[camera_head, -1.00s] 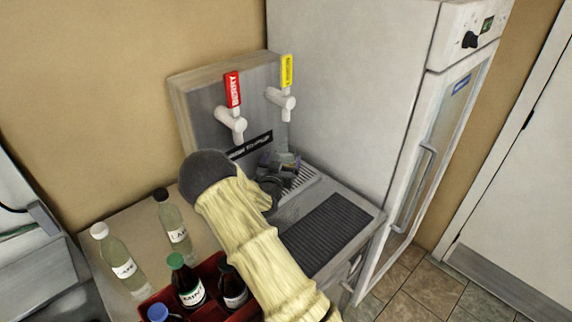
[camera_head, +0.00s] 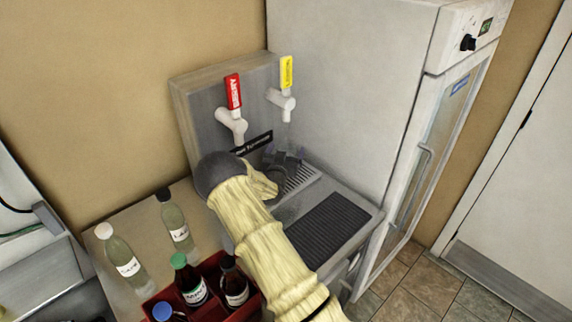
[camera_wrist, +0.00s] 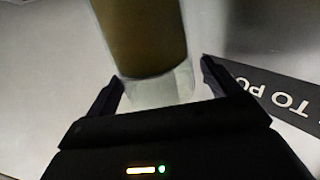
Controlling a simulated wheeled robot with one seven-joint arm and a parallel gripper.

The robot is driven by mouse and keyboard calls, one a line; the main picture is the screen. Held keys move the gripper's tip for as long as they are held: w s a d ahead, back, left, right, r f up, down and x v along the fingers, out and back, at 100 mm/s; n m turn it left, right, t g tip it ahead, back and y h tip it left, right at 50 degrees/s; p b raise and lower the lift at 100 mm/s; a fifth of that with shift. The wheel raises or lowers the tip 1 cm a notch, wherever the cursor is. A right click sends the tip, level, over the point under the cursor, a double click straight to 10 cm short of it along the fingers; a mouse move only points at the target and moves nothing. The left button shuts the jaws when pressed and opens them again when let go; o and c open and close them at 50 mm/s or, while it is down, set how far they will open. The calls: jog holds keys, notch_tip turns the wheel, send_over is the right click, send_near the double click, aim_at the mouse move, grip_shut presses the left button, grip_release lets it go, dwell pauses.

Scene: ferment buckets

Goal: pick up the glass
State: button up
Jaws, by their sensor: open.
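The glass (camera_wrist: 145,40) shows in the wrist view as a cylinder with brown contents and a clear band at the end nearest my gripper. Its far end is cut off by the picture's top edge. My gripper (camera_wrist: 161,84) is open, with one dark finger on each side of the glass's clear end. I cannot tell whether either finger touches it. In the head view my gripper (camera_head: 284,162) is in front of the tap panel, above the drip grate. The glass is not clear there.
The tap panel (camera_head: 195,110) carries a red-handled tap (camera_head: 233,115) and a yellow-handled tap (camera_head: 285,92). A red crate (camera_head: 215,268) with bottles and two clear bottles (camera_head: 122,258) stand at the left. A dark ribbed mat (camera_head: 330,230) lies bare. A tall white fridge (camera_head: 350,90) borders the right.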

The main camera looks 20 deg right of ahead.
jog(key=c, duration=1.9)
jog(key=shift+r, duration=0.1)
notch_tip(320, 180, up, 10)
jog(key=b, duration=0.2)
